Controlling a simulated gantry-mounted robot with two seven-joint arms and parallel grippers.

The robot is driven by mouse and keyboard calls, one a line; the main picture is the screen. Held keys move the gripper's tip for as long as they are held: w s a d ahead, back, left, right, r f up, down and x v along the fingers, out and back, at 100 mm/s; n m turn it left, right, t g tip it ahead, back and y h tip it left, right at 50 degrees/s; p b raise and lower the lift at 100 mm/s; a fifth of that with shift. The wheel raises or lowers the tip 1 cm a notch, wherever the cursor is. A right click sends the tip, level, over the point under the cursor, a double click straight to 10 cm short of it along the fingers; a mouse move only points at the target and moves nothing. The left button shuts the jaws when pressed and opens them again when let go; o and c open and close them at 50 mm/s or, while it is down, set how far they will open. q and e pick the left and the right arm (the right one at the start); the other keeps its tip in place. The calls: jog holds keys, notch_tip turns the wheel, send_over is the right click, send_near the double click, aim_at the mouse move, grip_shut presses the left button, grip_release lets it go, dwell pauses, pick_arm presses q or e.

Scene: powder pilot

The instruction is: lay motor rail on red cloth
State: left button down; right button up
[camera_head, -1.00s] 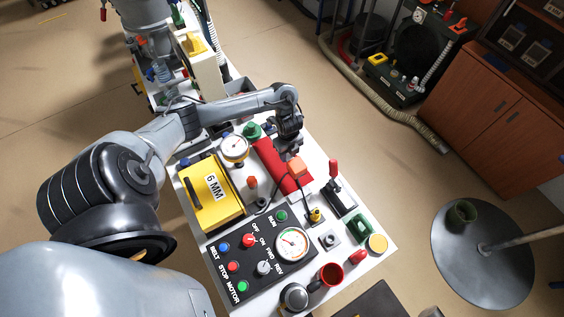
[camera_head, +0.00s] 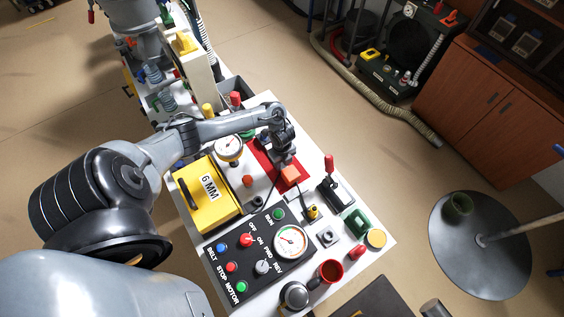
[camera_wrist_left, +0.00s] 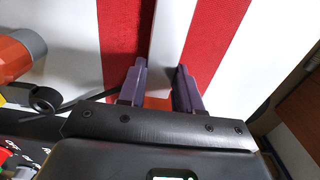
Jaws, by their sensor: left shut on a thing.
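The red cloth (camera_head: 260,155) lies on the white bench, partly hidden under my left gripper in the head view. My left gripper (camera_head: 288,161) is low over it. In the left wrist view the gripper (camera_wrist_left: 160,84) is shut on a pale grey bar, which looks like the motor rail (camera_wrist_left: 170,40), with orange between the fingertips. The rail runs away from me over the middle of the red cloth (camera_wrist_left: 125,40), with red on both sides. An orange block (camera_head: 291,174) shows just below the gripper. I cannot tell whether the rail touches the cloth. My right gripper is not in view.
A yellow 6 MM case (camera_head: 207,195) and a dial gauge (camera_head: 228,148) stand left of the cloth. A black control panel (camera_head: 255,255) lies nearer. A red-handled clamp (camera_head: 335,190), a green block (camera_head: 356,222) and a red mug (camera_head: 330,271) stand to the right and front.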

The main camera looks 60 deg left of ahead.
pick_arm(q)
jog(key=shift+f, duration=0.1)
jog(key=c, duration=0.8)
grip_release()
